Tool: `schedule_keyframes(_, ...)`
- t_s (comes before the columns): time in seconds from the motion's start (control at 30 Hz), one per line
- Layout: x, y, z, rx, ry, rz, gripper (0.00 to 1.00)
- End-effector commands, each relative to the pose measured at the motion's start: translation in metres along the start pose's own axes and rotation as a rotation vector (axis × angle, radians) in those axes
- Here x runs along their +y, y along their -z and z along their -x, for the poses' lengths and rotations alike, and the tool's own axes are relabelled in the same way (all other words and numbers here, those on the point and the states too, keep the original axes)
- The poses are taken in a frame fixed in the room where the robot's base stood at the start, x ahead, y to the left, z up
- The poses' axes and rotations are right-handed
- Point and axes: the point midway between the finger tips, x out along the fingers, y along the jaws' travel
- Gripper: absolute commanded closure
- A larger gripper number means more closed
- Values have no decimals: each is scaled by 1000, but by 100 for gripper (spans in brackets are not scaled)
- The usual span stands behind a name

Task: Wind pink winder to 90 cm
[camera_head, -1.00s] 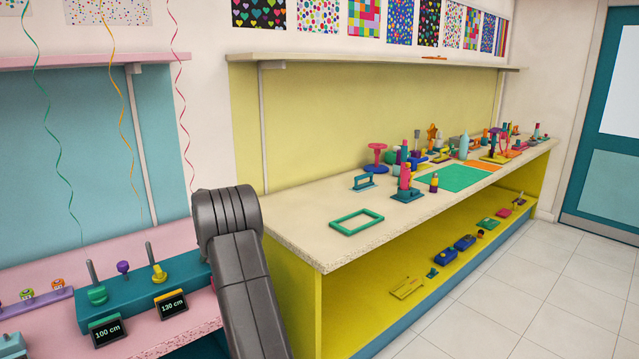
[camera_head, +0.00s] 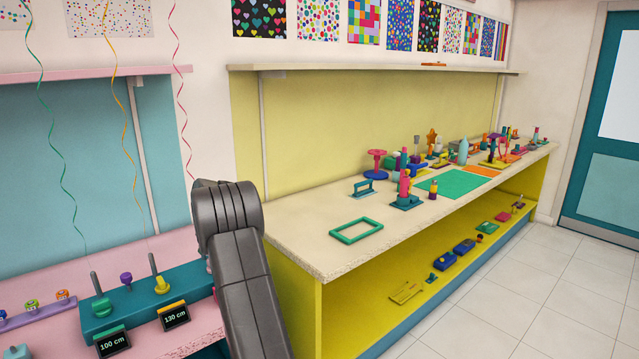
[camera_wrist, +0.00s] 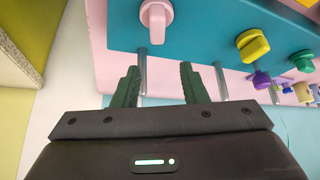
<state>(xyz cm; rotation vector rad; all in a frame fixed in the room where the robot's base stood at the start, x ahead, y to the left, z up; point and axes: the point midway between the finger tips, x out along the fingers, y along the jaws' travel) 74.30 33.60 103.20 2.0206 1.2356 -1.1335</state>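The pink winder (camera_wrist: 156,18) shows in the wrist view, a pink knob on the teal base (camera_wrist: 200,45). My gripper (camera_wrist: 158,80) has two dark green fingers spread apart with nothing between them. Its tips point toward the pink winder, with a visible gap. In the head view my arm hides the gripper, and I cannot make out the pink winder or any display for it. The pink ribbon (camera_head: 178,60) hangs down and passes behind my arm.
The green winder (camera_head: 102,306) with its 100 cm display (camera_head: 112,344) and the yellow winder (camera_head: 162,284) with its 130 cm display (camera_head: 175,317) stand left of my arm. Metal posts rise from the base. A cream bench (camera_head: 300,235) with many items stands to the right.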

Motion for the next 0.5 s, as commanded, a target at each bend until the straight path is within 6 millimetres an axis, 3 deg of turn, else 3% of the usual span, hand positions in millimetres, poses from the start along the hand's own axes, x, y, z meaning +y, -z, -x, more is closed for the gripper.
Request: schedule_keyframes(0.5,0,-29,-48,0,0,-1,61)
